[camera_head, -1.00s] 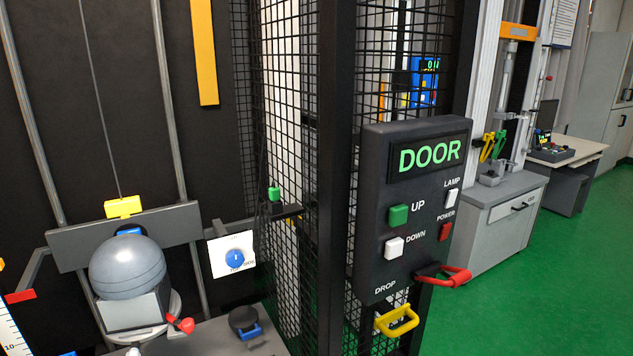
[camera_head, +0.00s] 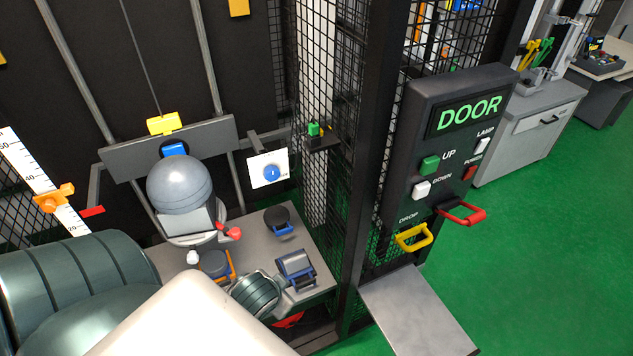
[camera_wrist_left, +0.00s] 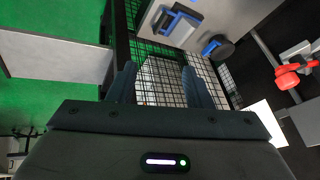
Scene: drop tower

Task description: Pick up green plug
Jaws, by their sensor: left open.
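The green plug (camera_head: 314,129) is a small green block on a black bracket at the mesh fence, right of the white card with the blue dial. I cannot make it out in the left wrist view. My left gripper (camera_wrist_left: 160,85) shows there with its two dark fingers apart and nothing seen between them. Mesh shows beyond the fingertips. In the head view my left arm comes in at the lower left, and I cannot make out its fingers. My right gripper is not in view.
A door control box (camera_head: 443,150) with yellow and red handles hangs on the cage at the right. A grey ball (camera_head: 179,183), a dark disc (camera_head: 277,215) and a blue-trimmed block (camera_head: 297,268) are by the shelf (camera_head: 318,243). A grey plate (camera_head: 420,310) juts out over green floor.

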